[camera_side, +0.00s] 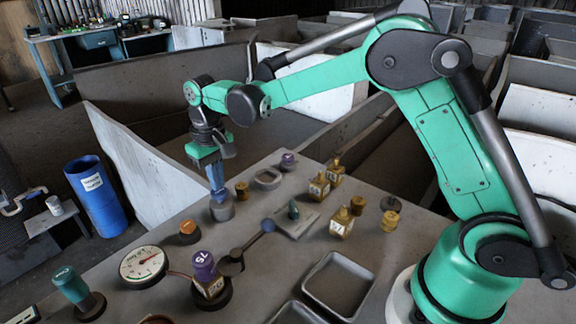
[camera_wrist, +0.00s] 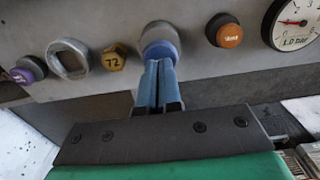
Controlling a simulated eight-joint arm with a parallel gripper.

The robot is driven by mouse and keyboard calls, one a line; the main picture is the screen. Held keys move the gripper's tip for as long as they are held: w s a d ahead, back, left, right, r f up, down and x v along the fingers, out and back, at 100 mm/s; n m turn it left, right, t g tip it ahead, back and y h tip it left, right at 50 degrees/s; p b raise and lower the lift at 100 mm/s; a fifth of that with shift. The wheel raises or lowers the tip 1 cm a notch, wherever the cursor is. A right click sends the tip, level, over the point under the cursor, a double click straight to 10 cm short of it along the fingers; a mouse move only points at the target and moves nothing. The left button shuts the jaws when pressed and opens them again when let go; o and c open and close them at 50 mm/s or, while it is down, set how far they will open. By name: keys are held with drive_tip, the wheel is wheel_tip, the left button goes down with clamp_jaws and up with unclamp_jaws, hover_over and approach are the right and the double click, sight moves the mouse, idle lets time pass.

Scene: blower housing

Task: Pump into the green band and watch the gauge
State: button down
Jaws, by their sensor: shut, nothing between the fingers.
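My gripper (camera_side: 217,187) is shut and empty, pointing down with its blue fingers together. Its tips are at the top of a blue-grey domed button (camera_side: 222,210); I cannot tell whether they press it. In the wrist view the closed fingertips (camera_wrist: 158,64) overlap the near side of this button (camera_wrist: 160,38). The round white gauge (camera_side: 143,265) lies at the front left of the bench, its red needle pointing up and right. It also shows, cut off, in the wrist view's upper right corner (camera_wrist: 296,30), with its needle pointing left.
An orange button (camera_side: 188,234) stands between the domed button and the gauge. A purple-topped part (camera_side: 207,272) and a dark-headed lever (camera_side: 250,247) are nearby. Brass pieces (camera_side: 342,222), a grey ring (camera_side: 268,178) and an empty tray (camera_side: 338,285) occupy the bench. A blue bin (camera_side: 96,195) stands left.

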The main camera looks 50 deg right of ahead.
drive_tip(key=shift+f, duration=0.1)
drive_tip(key=shift+f, duration=1.05)
drive_tip(key=shift+r, duration=1.15)
drive_tip(key=shift+f, duration=0.15)
drive_tip(key=shift+f, duration=1)
drive_tip(key=shift+r, duration=1.15)
